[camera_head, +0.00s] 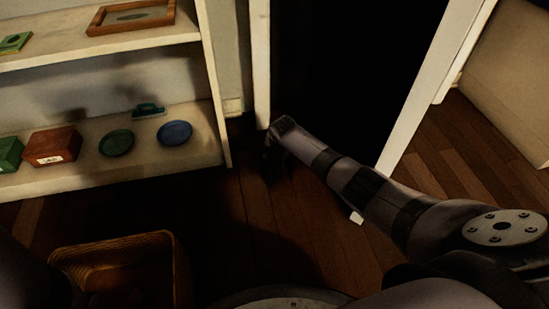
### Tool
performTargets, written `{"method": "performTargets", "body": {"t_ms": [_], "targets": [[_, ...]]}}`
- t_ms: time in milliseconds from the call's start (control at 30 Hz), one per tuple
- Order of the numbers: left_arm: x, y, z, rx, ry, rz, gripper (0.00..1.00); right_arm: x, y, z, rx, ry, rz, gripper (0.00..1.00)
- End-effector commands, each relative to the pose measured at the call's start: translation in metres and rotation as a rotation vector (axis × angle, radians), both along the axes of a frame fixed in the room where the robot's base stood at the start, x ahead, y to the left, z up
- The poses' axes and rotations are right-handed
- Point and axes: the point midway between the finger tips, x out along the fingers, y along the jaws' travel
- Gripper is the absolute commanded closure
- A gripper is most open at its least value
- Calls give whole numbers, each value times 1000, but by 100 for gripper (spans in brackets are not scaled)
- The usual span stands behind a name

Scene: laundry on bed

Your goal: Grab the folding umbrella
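I cannot make out a folding umbrella anywhere in the head view. My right arm reaches in from the right edge toward the dark doorway. My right gripper (272,158) is a dark shape at the end of that arm, pointing down near the foot of the white door post. It is too dark to tell whether its fingers are open or shut, or whether anything is between them. My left gripper is not in view.
A white shelf unit (228,150) at the left holds a red box (52,146), a green plate (117,143), a blue plate (174,133), a small teal item (148,111) and a wooden frame (128,29). A wicker basket (118,240) stands at the lower left. Bare wooden floor lies between.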

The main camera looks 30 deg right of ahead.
Motion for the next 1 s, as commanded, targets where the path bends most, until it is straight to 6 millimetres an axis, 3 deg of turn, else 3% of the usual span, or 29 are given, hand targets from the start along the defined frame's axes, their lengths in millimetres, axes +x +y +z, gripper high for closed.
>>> {"method": "performTargets", "body": {"t_ms": [567,1000], "targets": [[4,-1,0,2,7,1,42,0,0,0,1,1,0,96],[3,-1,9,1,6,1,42,1,0,11,1,-2,1,96]]}}
